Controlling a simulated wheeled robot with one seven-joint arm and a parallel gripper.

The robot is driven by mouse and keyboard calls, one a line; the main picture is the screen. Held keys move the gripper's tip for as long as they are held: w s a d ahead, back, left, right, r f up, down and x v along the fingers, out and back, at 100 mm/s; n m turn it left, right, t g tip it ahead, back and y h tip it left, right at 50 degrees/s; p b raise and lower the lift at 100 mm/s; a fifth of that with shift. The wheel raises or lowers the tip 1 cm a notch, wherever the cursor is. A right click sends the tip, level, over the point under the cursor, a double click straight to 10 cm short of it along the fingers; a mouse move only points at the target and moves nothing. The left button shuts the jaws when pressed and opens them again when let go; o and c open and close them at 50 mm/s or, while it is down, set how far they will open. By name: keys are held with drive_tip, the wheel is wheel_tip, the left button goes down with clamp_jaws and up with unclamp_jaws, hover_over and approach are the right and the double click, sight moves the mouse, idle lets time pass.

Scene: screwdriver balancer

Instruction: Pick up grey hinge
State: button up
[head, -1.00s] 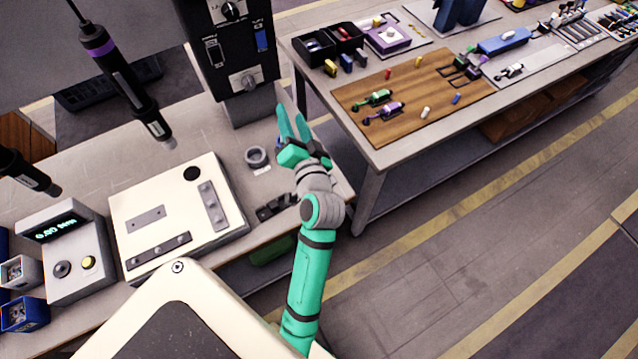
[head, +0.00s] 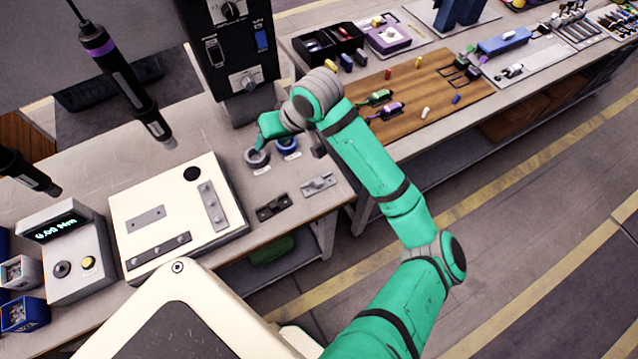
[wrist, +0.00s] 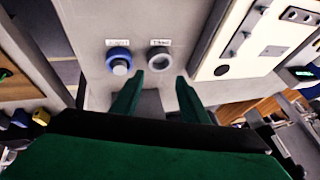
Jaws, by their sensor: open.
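The grey hinge (head: 318,184) lies flat near the right edge of the near bench in the head view. A dark hinge (head: 273,207) lies to its left and nearer to me. My gripper (head: 260,142) is to the upper left of both hinges, over the two rings. In the wrist view, my gripper (wrist: 157,88) has its two fingers apart with nothing between them. I cannot make out the grey hinge in the wrist view.
A grey ring (head: 257,157) and a blue ring (head: 287,145) sit by the gripper. A white fixture plate (head: 180,170) with metal strips is to the left. A black control box (head: 235,90) stands behind. Hanging screwdrivers (head: 120,75) are at the left.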

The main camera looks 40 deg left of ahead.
drive_tip(key=w+d+t+h, duration=0.1)
drive_tip(key=w+d+h, duration=0.15)
drive_tip(key=d, duration=0.35)
drive_tip(key=w+d+h, duration=0.2)
drive_tip(key=d+h, duration=0.2)
drive_tip(key=d, duration=0.2)
hover_over(319, 181)
drive_tip(key=shift+y, duration=0.25)
drive_tip(key=f, duration=0.5)
drive_tip(key=shift+w+f, duration=0.2)
drive_tip(key=shift+f, duration=0.2)
drive_tip(key=shift+s+f, duration=0.15)
drive_tip(key=shift+f, duration=1.25)
drive_tip(key=shift+s+f, duration=0.15)
drive_tip(key=shift+f, duration=1.25)
clamp_jaws()
